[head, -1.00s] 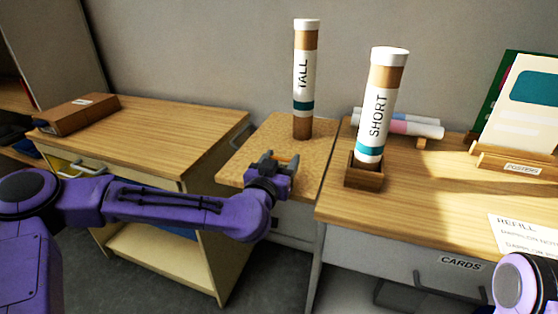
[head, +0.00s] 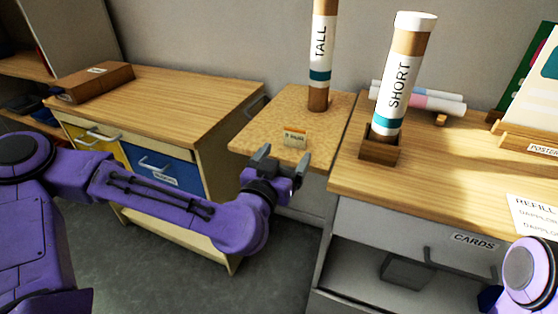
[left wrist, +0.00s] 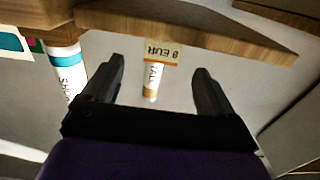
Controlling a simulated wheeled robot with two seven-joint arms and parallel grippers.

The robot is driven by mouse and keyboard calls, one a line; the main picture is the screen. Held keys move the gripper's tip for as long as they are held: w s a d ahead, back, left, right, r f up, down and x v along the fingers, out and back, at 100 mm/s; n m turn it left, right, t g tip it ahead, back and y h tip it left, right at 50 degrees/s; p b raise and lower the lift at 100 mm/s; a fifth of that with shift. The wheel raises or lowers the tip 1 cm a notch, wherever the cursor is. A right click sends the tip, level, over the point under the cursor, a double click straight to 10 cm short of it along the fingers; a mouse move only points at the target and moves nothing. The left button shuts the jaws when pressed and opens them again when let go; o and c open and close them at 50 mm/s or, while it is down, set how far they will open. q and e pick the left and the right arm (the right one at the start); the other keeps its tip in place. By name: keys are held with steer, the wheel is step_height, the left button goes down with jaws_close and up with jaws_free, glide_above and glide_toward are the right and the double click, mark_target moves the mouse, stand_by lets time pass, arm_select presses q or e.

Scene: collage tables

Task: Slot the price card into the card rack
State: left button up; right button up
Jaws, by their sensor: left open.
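The price card (head: 294,137) is small and pale with an orange strip along its top. It appears to stand on the cork-topped table (head: 258,132), near the front edge. In the left wrist view the card (left wrist: 162,52) appears upside down, with "8 EUR" legible. My left gripper (head: 282,166) is open and empty in front of the table edge, apart from the card. In the wrist view the card lies beyond and between the fingertips. I cannot make out a separate card rack; whether the card sits in a holder is unclear. My right gripper is out of view.
A TALL tube (head: 321,55) stands behind the card. A SHORT tube (head: 402,80) leans in a wooden holder (head: 380,150) on the right desk. A POSTERS stand (head: 530,143) and rolled tubes (head: 430,98) are farther right. A brown box (head: 95,82) lies on the left cabinet.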

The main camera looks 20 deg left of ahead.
arm_select(q)
steer(key=s+f+n+g+p, duration=0.1)
steer(key=s+f+g+p, duration=0.3)
steer(key=s+f, duration=0.6)
steer(key=s+f+n+g+p, duration=0.1)
steer(key=s+f+g+p, duration=0.35)
steer(key=f, duration=0.95)
steer(key=s+a+f+n+g+y+b, duration=0.1)
steer(key=s+a+f+n+g+y, duration=0.1)
steer(key=s+a, duration=0.5)
steer(key=s+a+f+n+g+y, duration=0.2)
steer(key=s+a+f+n+g, duration=0.1)
steer(key=s+a+f, duration=0.3)
steer(key=shift+s+a+g+b, duration=0.4)
steer(key=shift+s+a+g, duration=0.2)
steer(key=shift+s, duration=0.25)
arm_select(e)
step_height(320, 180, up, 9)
